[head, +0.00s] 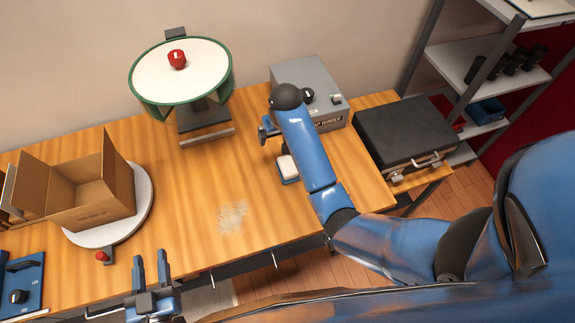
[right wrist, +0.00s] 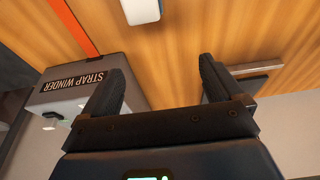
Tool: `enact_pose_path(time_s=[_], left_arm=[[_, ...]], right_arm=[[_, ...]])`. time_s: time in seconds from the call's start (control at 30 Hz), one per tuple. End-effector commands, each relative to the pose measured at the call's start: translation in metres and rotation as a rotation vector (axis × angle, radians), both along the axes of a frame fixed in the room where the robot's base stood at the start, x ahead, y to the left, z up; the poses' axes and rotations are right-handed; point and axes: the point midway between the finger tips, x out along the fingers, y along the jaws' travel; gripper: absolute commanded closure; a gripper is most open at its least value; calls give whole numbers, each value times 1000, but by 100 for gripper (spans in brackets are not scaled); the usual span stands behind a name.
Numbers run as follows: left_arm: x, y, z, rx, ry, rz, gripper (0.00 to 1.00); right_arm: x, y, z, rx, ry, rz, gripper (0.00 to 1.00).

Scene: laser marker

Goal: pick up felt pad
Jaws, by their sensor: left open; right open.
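The felt pad (head: 288,167) looks like a small white block with a blue edge, lying on the wooden table just below my right gripper in the head view. It also shows at the top edge of the right wrist view (right wrist: 141,11), partly cut off and beyond the fingertips. My right gripper (right wrist: 160,75) is open and empty above the table; in the head view my own arm hides most of it (head: 268,128). My left gripper (head: 151,266) is open and empty by the table's front edge.
The grey strap winder (head: 318,82) stands behind the pad, also visible in the wrist view (right wrist: 72,82). A black case (head: 405,133) is to the right. A green-rimmed round device (head: 180,75), an open cardboard box (head: 90,200) and a pale dusty patch (head: 232,216) are left.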

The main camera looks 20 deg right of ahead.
Motion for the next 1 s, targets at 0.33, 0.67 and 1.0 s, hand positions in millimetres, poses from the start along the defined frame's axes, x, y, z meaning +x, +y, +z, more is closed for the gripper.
enact_pose_path(time_s=[0.33, 0.67, 1.0], left_arm=[[0, 0, -1, 0, 0, 0, 57], [0, 0, 1, 0, -1, 0, 57], [0, 0, 10, 0, 0, 0, 57]], right_arm=[[-47, -6, -18, -36, 271, -16, 6], [-48, -7, -57, -37, 277, -17, 6], [-48, -12, -78, -37, 278, -18, 6]])
